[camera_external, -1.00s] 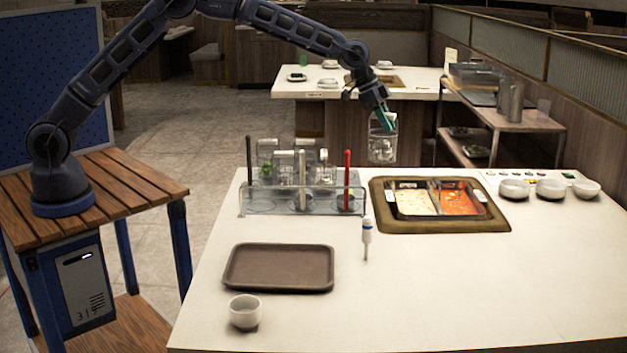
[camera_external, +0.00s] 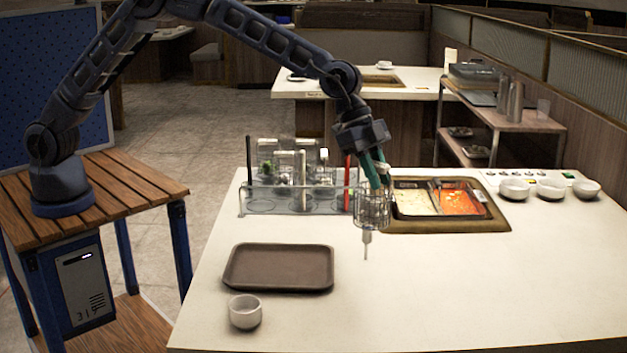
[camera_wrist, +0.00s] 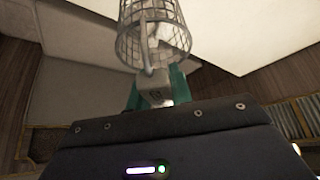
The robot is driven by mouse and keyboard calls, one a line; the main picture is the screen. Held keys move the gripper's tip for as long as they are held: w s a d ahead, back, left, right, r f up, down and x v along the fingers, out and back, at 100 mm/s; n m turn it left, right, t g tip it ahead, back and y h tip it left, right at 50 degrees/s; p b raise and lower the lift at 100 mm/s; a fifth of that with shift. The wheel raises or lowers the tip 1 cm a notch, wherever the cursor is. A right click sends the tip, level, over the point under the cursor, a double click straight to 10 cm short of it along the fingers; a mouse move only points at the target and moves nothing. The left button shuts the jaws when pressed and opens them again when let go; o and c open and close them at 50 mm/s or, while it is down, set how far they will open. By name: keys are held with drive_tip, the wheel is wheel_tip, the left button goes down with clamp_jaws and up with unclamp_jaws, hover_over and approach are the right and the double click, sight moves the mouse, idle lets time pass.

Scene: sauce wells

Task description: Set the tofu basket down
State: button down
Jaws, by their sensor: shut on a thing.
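The tofu basket (camera_external: 372,211) is a wire-mesh cylinder with a handle on top. My gripper (camera_external: 376,176) is shut on its handle, and the basket hangs below it in front of the hotpot's left edge. In the outside view the basket appears above the table; the exact gap is hard to tell. The wrist view shows the mesh basket (camera_wrist: 153,40) beyond my gripper (camera_wrist: 158,95), with the handle between the fingers. The basket's contents cannot be made out clearly. A brown tray (camera_external: 277,285) lies empty on the table.
A rack (camera_external: 275,206) with baskets and upright tools stands left of the basket. A hotpot (camera_external: 440,226) with pale and red halves is at right. A white cup (camera_external: 244,312) stands front left. The front right table is clear.

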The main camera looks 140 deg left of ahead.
drive_tip(key=shift+w+d+f, duration=0.1)
drive_tip(key=shift+w+d, duration=0.1)
drive_tip(key=shift+d, duration=0.3)
drive_tip(key=shift+w+d, duration=0.15)
drive_tip(key=shift+d, duration=0.3)
wheel_tip(320, 180, down, 20)
drive_tip(key=shift+d, duration=0.1)
drive_tip(key=c, duration=1.3)
unclamp_jaws()
drive_tip(key=shift+o, duration=0.2)
